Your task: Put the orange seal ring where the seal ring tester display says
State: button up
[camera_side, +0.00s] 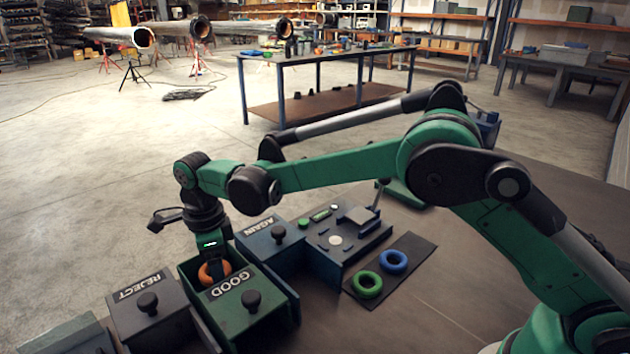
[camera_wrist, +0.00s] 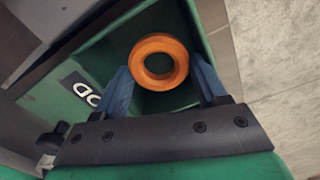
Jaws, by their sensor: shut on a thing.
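The orange seal ring (camera_side: 204,275) is between the fingers of my gripper (camera_side: 213,262), at the open part of the green box marked GOOD (camera_side: 262,318). In the wrist view the ring (camera_wrist: 180,62) sits between the two blue fingers of my gripper (camera_wrist: 165,82), with the box's green inside (camera_wrist: 105,52) around it. My gripper is shut on the ring. The seal ring tester (camera_side: 345,238), with its lever, stands right of the boxes. I cannot read any display on it.
A grey box marked REJECT (camera_side: 150,315) stands left of the green one, and a blue box marked AGAIN (camera_side: 272,247) right of it; both look covered. A green ring (camera_side: 368,292) and a blue ring (camera_side: 393,270) lie on a dark mat (camera_side: 412,248).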

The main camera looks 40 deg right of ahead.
dwell(0.4)
jog(key=o, duration=1.4)
jog(key=shift+c, duration=1.2)
jog(key=shift+o, duration=0.7)
jog(key=shift+o, duration=0.3)
jog(key=shift+r, duration=3.45)
